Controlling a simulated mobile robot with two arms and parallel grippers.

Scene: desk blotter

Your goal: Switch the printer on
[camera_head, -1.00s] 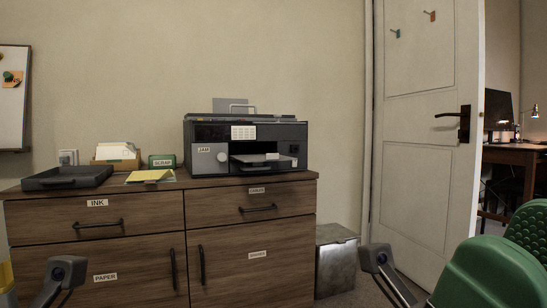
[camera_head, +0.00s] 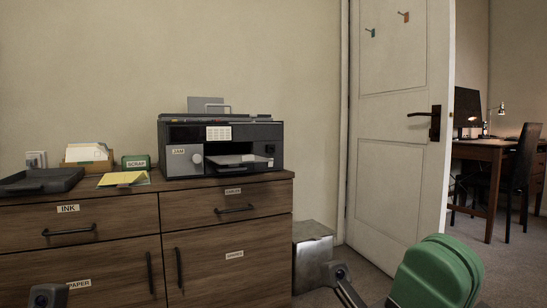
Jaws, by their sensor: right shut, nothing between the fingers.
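The printer (camera_head: 180,133) is a dark grey and black machine on top of a wooden cabinet. I see no lit indicator, and I cannot tell which part is the power switch. My left gripper is out of view.
The wooden cabinet (camera_head: 225,205) has labelled drawers and doors. On its top left are a black tray (camera_head: 40,181), a card box (camera_head: 88,153), a SCRAP box (camera_head: 135,162) and yellow paper (camera_head: 124,179). A metal bin (camera_head: 312,255) stands between cabinet and white door (camera_head: 395,150).

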